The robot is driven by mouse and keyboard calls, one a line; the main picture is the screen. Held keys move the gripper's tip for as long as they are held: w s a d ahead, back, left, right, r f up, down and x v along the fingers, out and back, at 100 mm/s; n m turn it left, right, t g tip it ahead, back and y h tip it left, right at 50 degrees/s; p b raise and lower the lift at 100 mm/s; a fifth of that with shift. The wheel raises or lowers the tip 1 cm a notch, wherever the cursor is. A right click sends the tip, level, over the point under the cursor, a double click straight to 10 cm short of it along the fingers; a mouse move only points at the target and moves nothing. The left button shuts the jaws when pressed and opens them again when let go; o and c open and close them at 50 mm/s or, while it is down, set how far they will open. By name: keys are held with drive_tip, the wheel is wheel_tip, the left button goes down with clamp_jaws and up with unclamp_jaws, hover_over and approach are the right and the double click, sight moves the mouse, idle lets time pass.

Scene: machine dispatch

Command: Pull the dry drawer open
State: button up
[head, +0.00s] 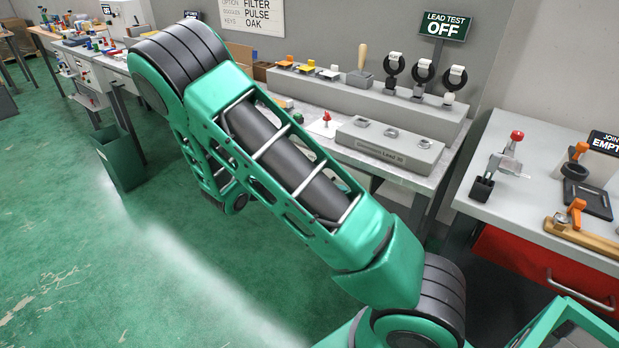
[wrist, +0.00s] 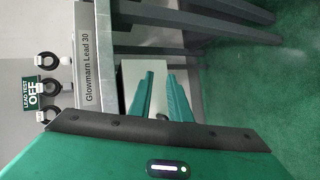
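No drawer in view carries a readable "dry" label. In the wrist view, my gripper (wrist: 160,76) shows two green fingers with a gap between them and nothing held. Behind and beside the fingers is a pale flat panel (wrist: 132,72) under the bench with the grey Lead 30 block (wrist: 88,60). I cannot tell whether this panel is a drawer front. A small dark part shows low between the fingers; its contact with them is unclear. In the head view, my arm hides the gripper. A red drawer (head: 524,258) with a metal handle (head: 580,291) sits shut under the right bench.
The middle bench (head: 425,176) holds the Lead 30 block, rings on stands and small parts. Dark bench legs (wrist: 200,18) run beside the panel. A green bin (head: 122,160) stands on the floor by the left benches. The green floor (head: 70,250) at left is clear.

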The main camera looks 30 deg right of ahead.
drive_tip(key=w+a+f+n+t+h, duration=0.5)
drive_tip(key=w+a+n+t+h, duration=0.15)
drive_tip(key=w+a+t, duration=0.3)
drive_tip(key=shift+n+t+y, duration=0.25)
drive_tip(key=x, duration=1)
drive_tip(key=shift+w+d+r, duration=0.1)
drive_tip(key=shift+d+r, duration=0.15)
drive_tip(key=shift+d, duration=0.05)
